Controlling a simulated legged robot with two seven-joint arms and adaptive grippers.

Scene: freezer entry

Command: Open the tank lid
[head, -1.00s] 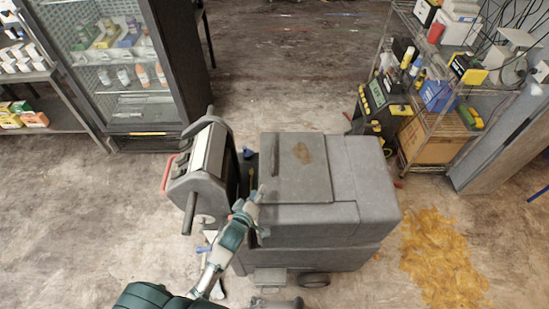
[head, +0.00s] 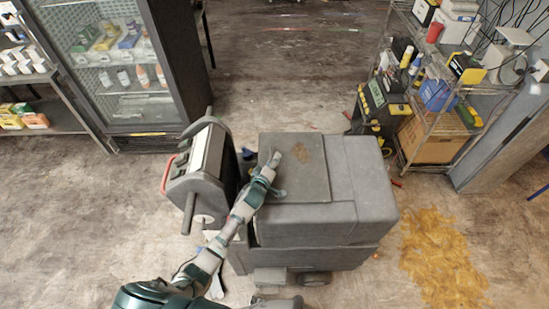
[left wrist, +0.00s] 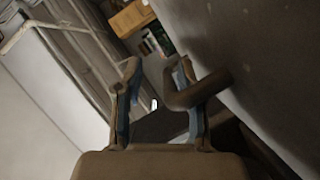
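The floor-cleaning machine's tank lid (head: 306,182) is a flat grey panel with a brown stain, lying level on top of the grey tank body (head: 360,190). My left gripper (head: 273,163) is over the lid's left edge; I cannot tell whether it touches. In the left wrist view, its two fingers (left wrist: 156,90) stand apart with a gap between them. A dark bent bar-like piece (left wrist: 200,91) overlaps the right finger, and a large grey surface (left wrist: 255,50) fills the right side. My right gripper does not show.
The machine's control console (head: 197,170) with handles stands close left of my arm. A glass-door cabinet (head: 125,75) is at the back left. A wire shelf (head: 435,125) with goods is at the right. A yellow-brown spill (head: 440,262) lies on the floor right of the machine.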

